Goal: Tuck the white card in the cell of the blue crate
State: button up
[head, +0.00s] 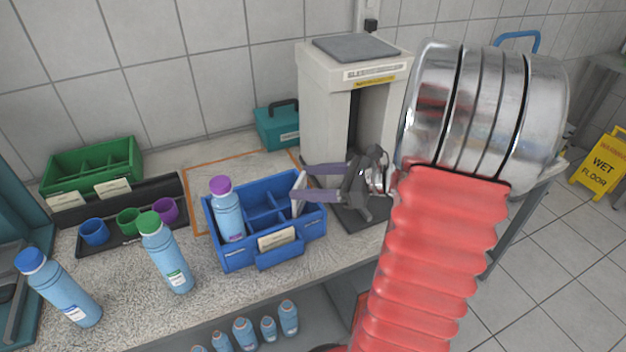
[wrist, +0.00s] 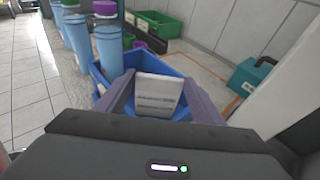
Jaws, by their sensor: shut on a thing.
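The blue crate (head: 236,257) stands on the speckled counter, divided into cells. A blue bottle with a purple cap (head: 228,215) stands in its left cell. My gripper (head: 303,191) reaches in from the right and is shut on the white card (head: 298,193). The card is upright over the right part of the crate; I cannot tell whether its lower edge is inside a cell. In the wrist view the card (wrist: 158,95) sits between the two fingers, with the crate (wrist: 101,82) behind it. Another pale card (head: 276,239) sits at the crate's front.
A grey dispenser (head: 325,100) stands behind my gripper at right. A green crate (head: 92,165), a black tray (head: 85,240) with coloured caps, a green-capped bottle (head: 165,255) and a blue-capped bottle (head: 60,290) are at left. A teal box (head: 277,128) stands at the back.

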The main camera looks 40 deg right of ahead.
jog(key=shift+f, duration=2.1)
dwell(2.1)
jog(key=o, duration=1.4)
jog(key=shift+c, duration=0.2)
jog(key=shift+w+r, duration=0.1)
jog(key=shift+r, duration=0.5)
jog(key=shift+r, duration=0.1)
jog(key=shift+r, duration=0.35)
jog(key=shift+r, duration=0.35)
